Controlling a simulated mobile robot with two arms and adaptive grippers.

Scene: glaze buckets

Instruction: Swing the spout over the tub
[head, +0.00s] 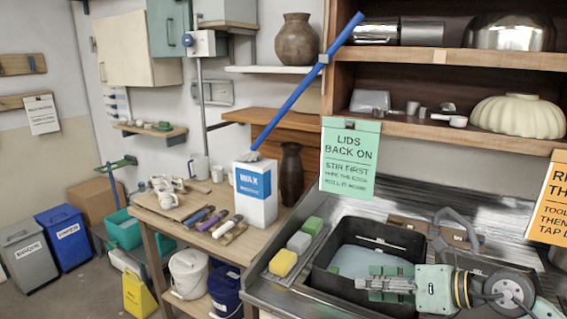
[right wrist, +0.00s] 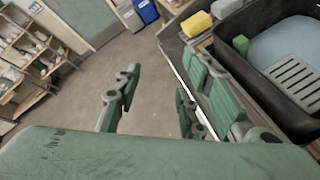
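The black tub (head: 322,279) holds pale bluish water and sits in the metal sink counter. It also shows at the right of the right wrist view (right wrist: 262,88), with a slotted grey piece inside. A grey curved spout (head: 457,222) arches behind the tub's right end; my right arm partly covers the area below it. My right gripper (head: 388,284) is over the front right part of the tub in the head view. In the right wrist view its green-padded fingers (right wrist: 160,92) are spread apart with nothing between them. My left gripper is not in view.
Several sponges (head: 283,263) lie in a row along the tub's left side. A green sign (head: 349,160) hangs behind the tub. Buckets (head: 189,273) stand below the bench.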

